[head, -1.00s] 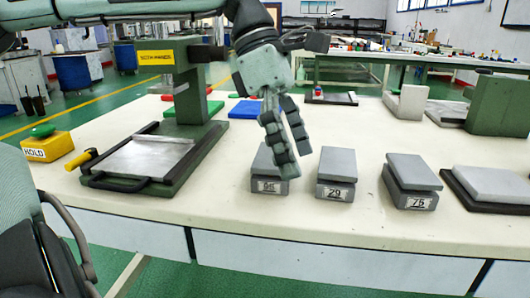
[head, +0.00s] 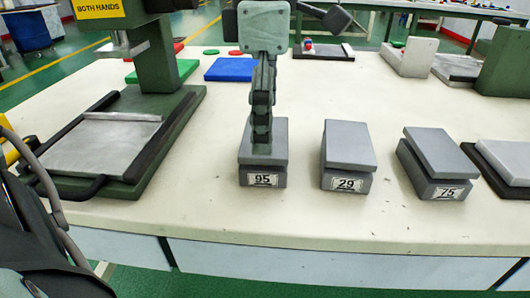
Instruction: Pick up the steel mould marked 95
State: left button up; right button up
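The steel mould marked 95 (head: 262,180) is a grey block with a flat top plate on the table, left of two similar moulds. My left gripper (head: 262,148) points down over it, its fingers lined up one behind the other and covering the middle of the top plate. I cannot tell whether the fingertips touch the plate or how far apart they are. The mould's number label shows clearly on its front face. My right gripper is not in view.
The moulds marked 29 (head: 347,162) and 75 (head: 436,165) stand to the right, with clear gaps between. A green press stand (head: 155,60) with a metal plate (head: 100,145) is on the left. A blue plate (head: 231,69) lies behind.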

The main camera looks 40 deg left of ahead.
pick_arm(q)
notch_tip(320, 180, down, 3)
jog(key=shift+r, duration=0.1)
jog(key=shift+f, duration=0.5)
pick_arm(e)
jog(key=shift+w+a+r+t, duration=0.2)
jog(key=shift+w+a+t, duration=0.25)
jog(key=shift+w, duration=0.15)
pick_arm(q)
jog(key=c, duration=1.3)
jog(key=shift+w+r, duration=0.1)
jog(key=shift+c, duration=0.2)
